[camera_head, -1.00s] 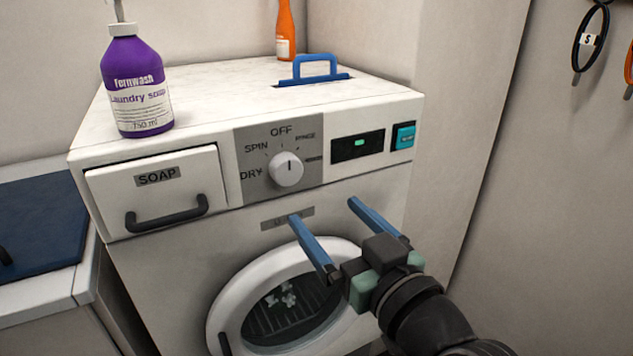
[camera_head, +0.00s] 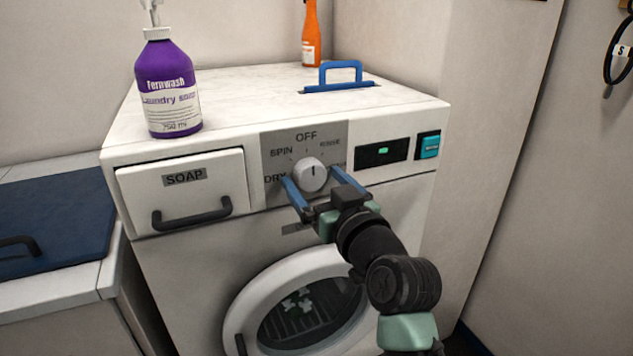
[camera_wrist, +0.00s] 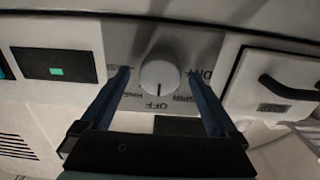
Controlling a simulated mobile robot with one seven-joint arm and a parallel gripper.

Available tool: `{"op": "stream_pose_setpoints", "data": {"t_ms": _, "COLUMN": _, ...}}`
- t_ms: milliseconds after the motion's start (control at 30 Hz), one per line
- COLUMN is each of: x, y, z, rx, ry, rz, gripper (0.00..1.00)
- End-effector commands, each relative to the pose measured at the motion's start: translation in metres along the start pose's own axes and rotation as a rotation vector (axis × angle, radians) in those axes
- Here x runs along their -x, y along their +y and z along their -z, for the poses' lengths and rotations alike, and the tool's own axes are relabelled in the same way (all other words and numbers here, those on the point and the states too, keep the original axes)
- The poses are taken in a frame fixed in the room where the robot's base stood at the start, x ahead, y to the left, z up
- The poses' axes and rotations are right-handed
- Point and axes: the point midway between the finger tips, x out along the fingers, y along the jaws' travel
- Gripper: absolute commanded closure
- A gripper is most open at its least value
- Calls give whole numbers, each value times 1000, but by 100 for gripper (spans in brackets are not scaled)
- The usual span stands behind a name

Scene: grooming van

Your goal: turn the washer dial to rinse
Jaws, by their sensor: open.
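The washer dial (camera_head: 309,175) is a round white knob on a grey panel (camera_head: 337,133) marked OFF, RINSE, SPIN and DRY. Its dark pointer line points up at OFF. The RINSE label (camera_head: 330,143) is at the upper right of the dial. My gripper (camera_head: 310,179) is open, with one blue finger at each side of the dial. In the wrist view, which is upside down, the dial (camera_wrist: 160,75) sits between the fingers with a gap on both sides. The lower labels on the panel are partly hidden by my fingers.
The washer top (camera_head: 250,105) bears a purple laundry soap bottle (camera_head: 168,90), an orange bottle (camera_head: 311,38) and a blue handle (camera_head: 340,72). The soap drawer (camera_head: 185,190) is left of the dial. A display (camera_head: 381,153) and teal button (camera_head: 428,146) are right. The round door (camera_head: 240,305) is below.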

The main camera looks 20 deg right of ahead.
Motion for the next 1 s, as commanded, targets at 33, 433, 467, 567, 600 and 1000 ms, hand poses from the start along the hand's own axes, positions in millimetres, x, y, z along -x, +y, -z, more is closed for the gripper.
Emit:
{"op": "stream_pose_setpoints", "data": {"t_ms": 33, "x": -1, "y": 0, "z": 0, "rx": 0, "ry": 1, "rz": 0, "gripper": 5}}
{"op": "stream_pose_setpoints", "data": {"t_ms": 433, "x": 0, "y": 0, "z": 0, "rx": 0, "ry": 0, "rz": 0, "gripper": 41}}
{"op": "stream_pose_setpoints", "data": {"t_ms": 467, "x": 0, "y": 0, "z": 0, "rx": 0, "ry": 0, "rz": 0, "gripper": 46}}
{"op": "stream_pose_setpoints", "data": {"t_ms": 567, "x": 0, "y": 0, "z": 0, "rx": 0, "ry": 0, "rz": 0, "gripper": 64}}
{"op": "stream_pose_setpoints", "data": {"t_ms": 600, "x": 0, "y": 0, "z": 0, "rx": 0, "ry": 0, "rz": 0, "gripper": 72}}
{"op": "stream_pose_setpoints", "data": {"t_ms": 1000, "x": 0, "y": -1, "z": 1, "rx": -39, "ry": -1, "rz": 2, "gripper": 90}}
